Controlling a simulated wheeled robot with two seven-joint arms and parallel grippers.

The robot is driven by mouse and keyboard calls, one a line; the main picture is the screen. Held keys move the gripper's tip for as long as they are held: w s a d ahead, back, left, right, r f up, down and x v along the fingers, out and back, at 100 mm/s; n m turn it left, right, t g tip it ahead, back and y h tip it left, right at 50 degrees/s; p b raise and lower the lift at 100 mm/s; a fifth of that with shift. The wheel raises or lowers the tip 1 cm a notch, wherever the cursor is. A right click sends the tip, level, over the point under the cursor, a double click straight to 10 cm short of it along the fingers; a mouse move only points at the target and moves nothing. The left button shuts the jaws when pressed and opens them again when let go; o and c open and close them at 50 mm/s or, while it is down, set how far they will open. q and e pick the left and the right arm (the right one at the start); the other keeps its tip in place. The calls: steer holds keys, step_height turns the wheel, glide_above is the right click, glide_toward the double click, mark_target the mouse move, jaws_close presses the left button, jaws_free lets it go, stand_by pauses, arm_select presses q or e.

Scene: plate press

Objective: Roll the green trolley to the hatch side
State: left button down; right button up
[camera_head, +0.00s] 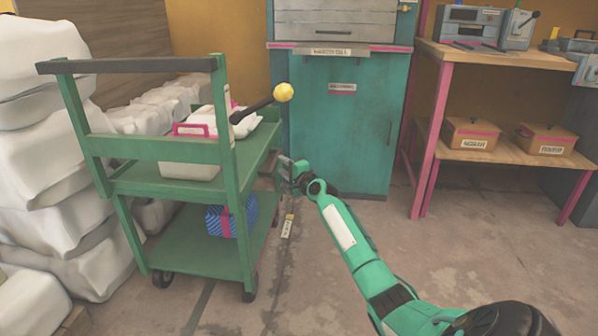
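The green trolley (188,148) stands at left centre on its wheels, with two shelves and a dark push bar (130,66) across its top. My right gripper (284,170) is at the end of my green arm, close to the right side of the trolley's upper shelf. It is small in this view, so I cannot tell whether its fingers touch the trolley or whether they are open. My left gripper is not in view.
The upper shelf carries a white container with a pink handle (190,160); the lower shelf a blue package (231,217). White sacks (50,150) crowd the left. A teal cabinet (345,130) and workbench (500,60) stand behind; floor at right is clear.

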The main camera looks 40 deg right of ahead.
steer(key=s+p, duration=0.3)
steer(key=s, duration=0.5)
steer(key=shift+s+a, duration=0.2)
steer(key=shift+a, duration=0.05)
steer(key=shift+a, duration=0.1)
